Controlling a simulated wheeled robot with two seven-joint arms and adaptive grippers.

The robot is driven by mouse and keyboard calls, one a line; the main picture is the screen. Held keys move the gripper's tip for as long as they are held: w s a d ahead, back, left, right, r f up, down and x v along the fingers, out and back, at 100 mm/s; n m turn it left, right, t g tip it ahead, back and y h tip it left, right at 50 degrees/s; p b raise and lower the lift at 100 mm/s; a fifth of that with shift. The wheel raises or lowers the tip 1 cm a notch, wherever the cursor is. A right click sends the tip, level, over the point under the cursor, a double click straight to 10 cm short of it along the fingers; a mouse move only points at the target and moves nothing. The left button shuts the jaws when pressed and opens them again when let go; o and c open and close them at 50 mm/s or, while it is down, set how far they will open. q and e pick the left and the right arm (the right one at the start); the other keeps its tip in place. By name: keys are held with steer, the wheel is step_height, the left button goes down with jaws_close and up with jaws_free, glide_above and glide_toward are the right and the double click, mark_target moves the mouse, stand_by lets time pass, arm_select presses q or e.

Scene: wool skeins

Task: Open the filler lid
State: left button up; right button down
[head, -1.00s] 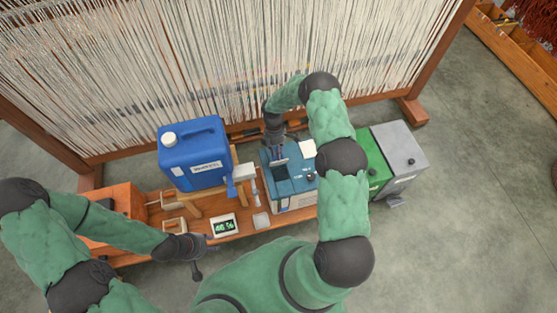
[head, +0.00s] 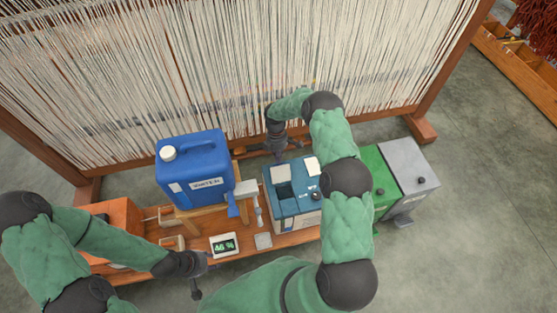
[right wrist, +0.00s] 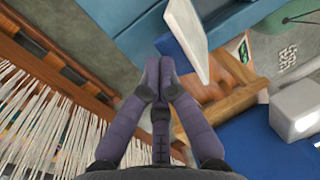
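The blue-topped box (head: 308,205) stands on the wooden bench. Its pale filler lid (head: 280,173) stands tilted up at the back edge of a dark square opening (head: 286,191). In the right wrist view a pale flat panel, seemingly the lid (right wrist: 188,38), stands beside the fingertips, with a small gap. My right gripper (head: 279,156) is just behind the box; in its wrist view the fingertips (right wrist: 159,76) are together with nothing between them. My left gripper (head: 195,286) hangs low at the bench's front edge; its fingers are too small to read.
A blue water canister (head: 195,168) stands on a wooden stand left of the box. A display (head: 223,244) lies on the bench (head: 205,251). Green (head: 378,172) and grey (head: 409,172) bins stand right. Loom threads (head: 240,75) hang close behind my right gripper.

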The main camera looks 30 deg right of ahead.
mark_target(279, 167)
arm_select(q)
steer(key=shift+f, duration=0.25)
arm_select(e)
steer(key=shift+s+a+f+g, duration=0.2)
steer(key=shift+s+f, duration=0.35)
steer(key=shift+f, duration=0.25)
steer(key=shift+s+a+f+g, duration=0.1)
steer(key=shift+s+a+f, duration=0.1)
steer(key=shift+s+f, duration=0.5)
steer(key=c, duration=1.3)
jaws_free()
steer(key=shift+w+f, duration=0.1)
steer(key=shift+w, duration=0.1)
steer(key=shift+o, duration=0.4)
steer(key=shift+w+d+f, duration=0.15)
steer(key=shift+w+f, duration=0.1)
steer(key=shift+r, duration=0.3)
arm_select(q)
steer(key=shift+w+d, duration=0.15)
steer(key=shift+w, duration=0.05)
arm_select(e)
steer(key=shift+w, duration=0.15)
steer(key=shift+r, duration=0.1)
steer(key=shift+r, duration=0.15)
steer(key=v, duration=1.1)
steer(key=shift+d+r, duration=0.15)
steer(key=shift+r, duration=0.15)
